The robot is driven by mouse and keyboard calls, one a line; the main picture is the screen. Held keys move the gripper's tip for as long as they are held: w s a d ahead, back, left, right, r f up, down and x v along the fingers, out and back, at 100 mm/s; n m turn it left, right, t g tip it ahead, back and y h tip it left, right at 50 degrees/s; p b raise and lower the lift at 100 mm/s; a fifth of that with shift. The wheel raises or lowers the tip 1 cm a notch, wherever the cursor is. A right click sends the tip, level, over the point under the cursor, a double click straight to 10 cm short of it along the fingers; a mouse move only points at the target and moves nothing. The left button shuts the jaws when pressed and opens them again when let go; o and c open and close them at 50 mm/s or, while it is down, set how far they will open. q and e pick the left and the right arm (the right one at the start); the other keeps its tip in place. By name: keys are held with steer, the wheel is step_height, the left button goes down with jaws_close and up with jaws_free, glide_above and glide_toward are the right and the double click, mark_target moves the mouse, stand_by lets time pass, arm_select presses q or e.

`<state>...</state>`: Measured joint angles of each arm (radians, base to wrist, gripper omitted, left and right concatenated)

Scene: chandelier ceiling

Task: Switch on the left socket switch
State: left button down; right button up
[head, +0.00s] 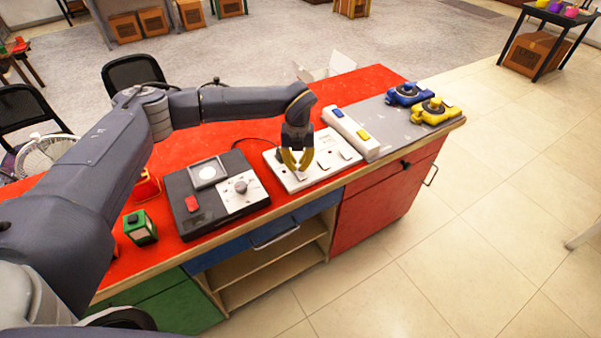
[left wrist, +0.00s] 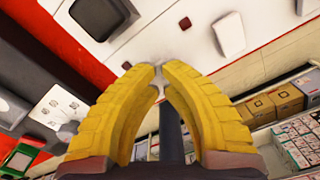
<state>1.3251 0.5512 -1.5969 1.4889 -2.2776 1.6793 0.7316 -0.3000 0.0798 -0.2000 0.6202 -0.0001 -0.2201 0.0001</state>
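The white socket panel (head: 274,158) lies on the red worktop, with several small light switches along its front side. My left gripper (head: 297,168) has yellow curved fingers and points down over the left part of the panel. In the left wrist view the fingertips (left wrist: 157,70) come together with nothing seen between them, just over the panel (left wrist: 140,45). I cannot tell whether the fingertips touch the panel. My fingers hide part of it. My right gripper is not in view.
A black box with a dial plate (head: 240,188) and red button stands left of the panel. A white strip with blue and yellow buttons (head: 350,134) lies right of it. Blue (head: 408,94) and yellow (head: 434,110) devices sit at the far right end. A green box (head: 140,228) stands front left.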

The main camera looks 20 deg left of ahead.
mark_target(298, 170)
arm_select(q)
steer(key=shift+f, duration=1.1)
stand_by(0.6)
steer(key=shift+r, duration=3.55)
